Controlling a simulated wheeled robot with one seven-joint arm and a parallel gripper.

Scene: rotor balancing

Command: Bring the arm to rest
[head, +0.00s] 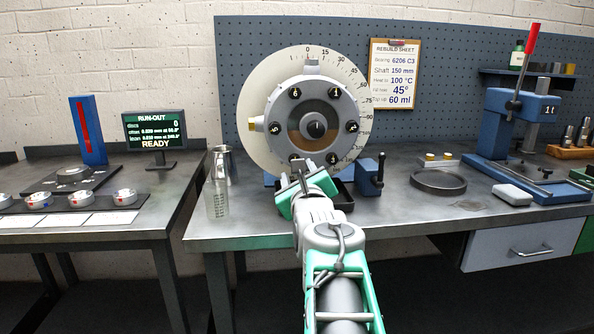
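My arm reaches up from the bottom of the head view. My gripper (301,172) is at the lower part of the rotor (312,88), in front of it. Its fingers are small and dark against the rotor, so I cannot tell whether they are open, shut or touching the rotor. The rotor is a grey hub with several dark numbered holes, in front of a pale round dial (258,95) marked in degrees. My gripper and wrist hide part of the rotor's lower edge and the stand below it.
A clear beaker (217,198) and a metal cup (222,163) stand left of my gripper. A blue clamp block (369,176) is close on the right. A blue press (510,125) and a dark ring (438,182) stand farther right. A run-out display (155,130) reads READY.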

